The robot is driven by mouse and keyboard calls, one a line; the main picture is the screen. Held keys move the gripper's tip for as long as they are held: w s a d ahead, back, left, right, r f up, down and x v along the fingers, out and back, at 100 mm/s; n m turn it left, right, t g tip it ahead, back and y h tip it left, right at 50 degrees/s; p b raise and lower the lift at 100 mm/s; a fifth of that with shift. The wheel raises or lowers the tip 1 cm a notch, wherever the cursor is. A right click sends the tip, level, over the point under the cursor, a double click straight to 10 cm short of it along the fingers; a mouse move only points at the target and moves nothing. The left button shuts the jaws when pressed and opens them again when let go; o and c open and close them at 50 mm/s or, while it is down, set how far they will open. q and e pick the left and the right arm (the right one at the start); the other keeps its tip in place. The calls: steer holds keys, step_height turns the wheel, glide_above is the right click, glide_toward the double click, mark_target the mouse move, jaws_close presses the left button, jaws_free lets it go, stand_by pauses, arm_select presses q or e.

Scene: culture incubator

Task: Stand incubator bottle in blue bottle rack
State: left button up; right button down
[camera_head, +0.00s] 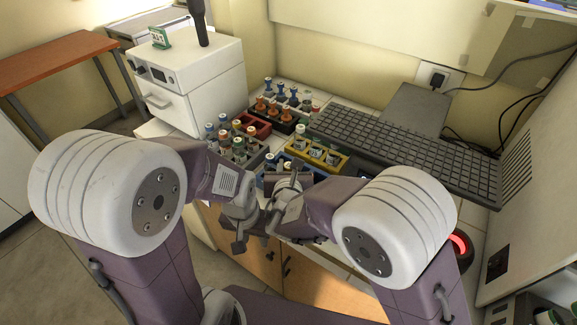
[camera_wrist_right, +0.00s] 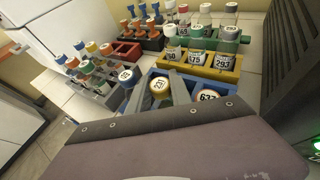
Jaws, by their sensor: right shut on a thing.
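The blue bottle rack (camera_wrist_right: 231,115) is in front of my right gripper in the right wrist view. In the head view part of it (camera_head: 320,176) shows behind my grippers. My right gripper (camera_wrist_right: 160,92) is shut on a bottle with a yellow-rimmed cap, the incubator bottle (camera_wrist_right: 158,86), at the rack's middle. Its lower part is hidden, so I cannot tell how deep it sits. A blue-grey capped bottle (camera_wrist_right: 127,75) and a bottle marked 637 (camera_wrist_right: 207,96) stand on either side. My left gripper (camera_head: 243,236) is below my right gripper (camera_head: 284,190); its jaw opening is unclear.
A yellow rack (camera_wrist_right: 228,76) with numbered bottles stands behind the blue one. Grey (camera_wrist_right: 93,88), red (camera_wrist_right: 127,51) and black (camera_head: 283,113) racks crowd the counter. A keyboard (camera_head: 400,150) lies to the right, and a white machine (camera_head: 190,80) stands at left.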

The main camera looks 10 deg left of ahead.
steer(key=shift+f, duration=0.2)
steer(key=c, duration=1.5)
jaws_free()
steer(key=shift+o, duration=0.2)
steer(key=shift+r, duration=0.1)
steer(key=shift+r, duration=0.25)
steer(key=shift+s, duration=0.35)
steer(key=v, duration=1.1)
steer(key=shift+s+d, duration=0.1)
steer(key=shift+s, duration=0.05)
